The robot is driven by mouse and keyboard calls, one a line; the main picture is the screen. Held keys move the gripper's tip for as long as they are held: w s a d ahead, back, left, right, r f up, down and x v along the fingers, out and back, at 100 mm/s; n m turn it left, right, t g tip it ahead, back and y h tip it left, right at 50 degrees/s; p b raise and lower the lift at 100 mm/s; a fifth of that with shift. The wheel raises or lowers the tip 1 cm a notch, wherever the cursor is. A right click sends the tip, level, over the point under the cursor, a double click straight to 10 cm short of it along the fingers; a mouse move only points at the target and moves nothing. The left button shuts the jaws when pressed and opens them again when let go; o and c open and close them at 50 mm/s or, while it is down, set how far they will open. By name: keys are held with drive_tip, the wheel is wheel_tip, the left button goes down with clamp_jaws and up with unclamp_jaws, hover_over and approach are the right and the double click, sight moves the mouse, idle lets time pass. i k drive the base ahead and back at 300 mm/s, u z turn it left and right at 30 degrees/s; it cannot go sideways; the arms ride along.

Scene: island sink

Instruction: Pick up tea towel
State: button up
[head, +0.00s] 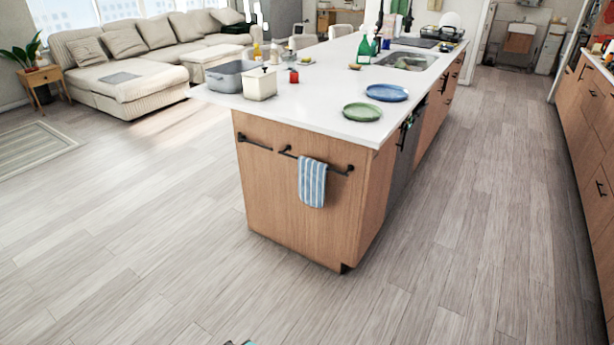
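A blue and white striped tea towel (312,183) hangs over a dark rail (335,170) on the end panel of the wooden kitchen island (300,220). It hangs near the left part of that rail, clear of the floor. A small dark and teal piece shows at the bottom edge of the head view; it may be part of my arm or gripper. My gripper cannot be made out, and nothing is near the towel.
The island's white top (320,112) holds a green plate (362,112), a blue plate (387,92), a grey tub (232,75) and a white container (260,84). Wooden cabinets (592,120) line the right side. The floor (190,240) before the island is clear. A sofa (125,75) stands back left.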

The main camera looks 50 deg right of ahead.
sight(312, 174)
drive_tip(key=z, duration=0.25)
drive_tip(key=i, duration=0.95)
drive_tip(key=z, duration=0.4)
